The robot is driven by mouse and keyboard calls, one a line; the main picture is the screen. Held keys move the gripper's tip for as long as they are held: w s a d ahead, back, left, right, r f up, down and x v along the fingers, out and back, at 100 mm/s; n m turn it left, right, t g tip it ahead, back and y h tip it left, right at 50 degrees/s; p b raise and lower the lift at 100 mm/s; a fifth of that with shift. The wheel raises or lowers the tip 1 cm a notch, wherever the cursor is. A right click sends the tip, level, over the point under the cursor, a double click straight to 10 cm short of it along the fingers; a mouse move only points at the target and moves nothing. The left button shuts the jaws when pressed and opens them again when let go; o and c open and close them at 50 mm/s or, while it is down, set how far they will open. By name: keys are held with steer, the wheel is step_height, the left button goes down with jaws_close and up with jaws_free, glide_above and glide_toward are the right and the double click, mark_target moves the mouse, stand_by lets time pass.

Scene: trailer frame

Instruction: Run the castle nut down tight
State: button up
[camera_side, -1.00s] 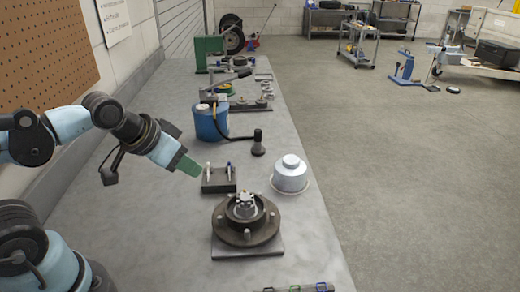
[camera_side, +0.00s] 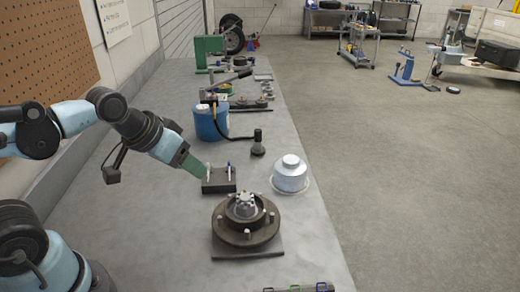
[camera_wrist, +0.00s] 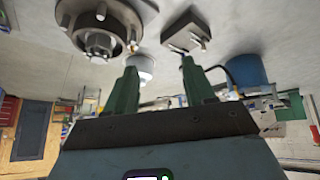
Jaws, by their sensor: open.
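The dark round hub (camera_side: 246,224) with several studs stands on a grey plate. At its centre is a light metal piece with a notched top (camera_side: 245,203), seemingly the castle nut, upright on the hub. My gripper (camera_side: 196,168) has green fingers and is left of and beyond the hub, close to a small dark block. In the wrist view my gripper (camera_wrist: 160,72) is open, with nothing between its fingers.
The dark block (camera_side: 219,187) holds two upright pin-like tools. A silver lidded can (camera_side: 290,174) stands to its right, and a blue container (camera_side: 211,123) with a black hose behind. Coloured-handled items (camera_side: 298,288) lie at the front edge. The bench left of the hub is clear.

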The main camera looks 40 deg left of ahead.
steer(key=n+g+h, duration=0.1)
steer(key=n+g, duration=0.1)
steer(key=n, duration=0.2)
steer(key=n+g+h, duration=0.5)
steer(key=n+h, duration=0.3)
steer(key=n, duration=0.5)
glide_toward(241, 196)
steer(key=x, duration=1)
steer(key=shift+w+a+f, duration=0.1)
steer(key=shift+w+f, duration=0.1)
steer(key=shift+f, duration=0.05)
steer(key=c, duration=0.8)
